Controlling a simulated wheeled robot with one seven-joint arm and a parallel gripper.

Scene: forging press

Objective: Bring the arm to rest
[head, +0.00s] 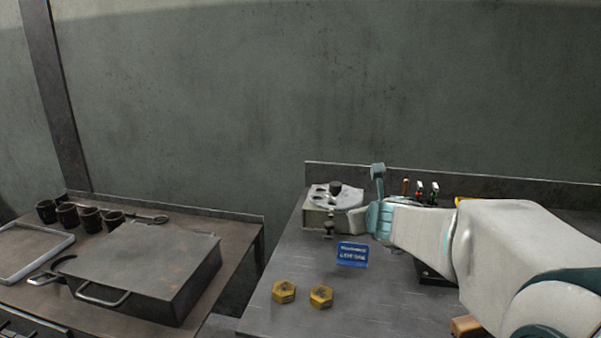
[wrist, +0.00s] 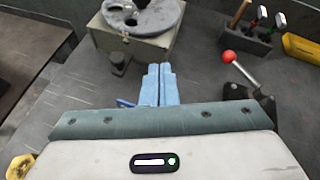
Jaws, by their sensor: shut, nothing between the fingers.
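My arm reaches in from the right over the right-hand bench in the head view, and its hand (head: 380,218) is above the bench, just right of a grey box with a round disc on top (head: 334,196). In the wrist view the two blue fingers of my gripper (wrist: 159,84) are together with nothing between them. They point toward the same box (wrist: 138,32) and look apart from it. The bench top (wrist: 70,92) shows on the left of the fingers.
Two brass hex nuts (head: 302,294) and a blue sign (head: 352,254) are on the right bench. A red-knobbed lever (wrist: 229,57) and a tool holder (wrist: 250,38) stand right of the fingers. The left bench holds a lidded metal box (head: 145,270) and several dark cups (head: 78,214).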

